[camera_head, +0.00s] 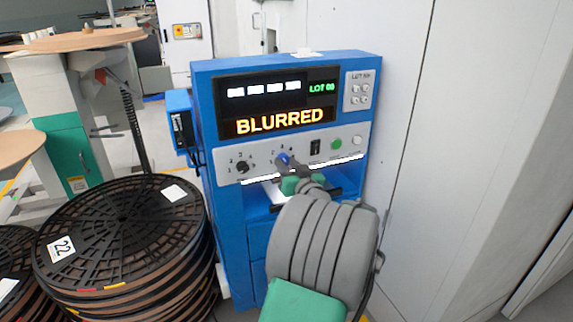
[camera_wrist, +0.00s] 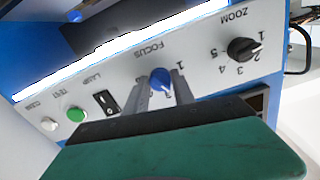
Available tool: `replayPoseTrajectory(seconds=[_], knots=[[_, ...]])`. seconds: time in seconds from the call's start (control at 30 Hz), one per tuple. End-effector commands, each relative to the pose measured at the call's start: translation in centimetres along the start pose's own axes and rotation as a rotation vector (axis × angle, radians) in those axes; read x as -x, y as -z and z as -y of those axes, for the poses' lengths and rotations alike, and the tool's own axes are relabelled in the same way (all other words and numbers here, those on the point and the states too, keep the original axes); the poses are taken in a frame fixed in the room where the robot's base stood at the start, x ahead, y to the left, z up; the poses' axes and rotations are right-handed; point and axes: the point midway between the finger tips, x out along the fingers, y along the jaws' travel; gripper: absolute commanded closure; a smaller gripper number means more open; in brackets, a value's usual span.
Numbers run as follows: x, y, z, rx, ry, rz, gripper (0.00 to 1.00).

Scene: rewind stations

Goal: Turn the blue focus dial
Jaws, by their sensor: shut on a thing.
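The blue focus dial (camera_wrist: 160,79) sits on the grey control panel of a blue machine, under the label FOCUS in the upside-down wrist view. In the head view the dial (camera_head: 283,158) shows as a small blue spot at the tip of my gripper (camera_head: 286,163). In the wrist view my gripper (camera_wrist: 162,92) has one finger on each side of the dial and is shut on it. The dial's pointer and part of its number scale are hidden. The machine's display (camera_head: 280,121) reads BLURRED in orange.
A black ZOOM dial (camera_head: 243,167) is left of the focus dial. A black LAMP switch (camera_head: 315,147), a green button (camera_head: 336,144) and a white button (camera_head: 357,140) are to its right. Stacked black reels (camera_head: 120,230) stand left of the machine; a white wall (camera_head: 450,130) stands right.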

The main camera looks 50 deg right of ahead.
Motion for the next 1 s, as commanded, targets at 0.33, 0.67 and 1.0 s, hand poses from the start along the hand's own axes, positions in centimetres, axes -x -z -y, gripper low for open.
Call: replayPoseTrajectory(seconds=[0.33, 0.67, 1.0], knots=[[-0.02, 0.17, 0.23, -0.331, 0.003, 0.001, 1.00], [-0.01, 0.28, 0.30, -0.644, 0.002, 0.003, 1.00], [-0.01, 0.37, 0.36, -0.965, 0.002, 0.003, 1.00]])
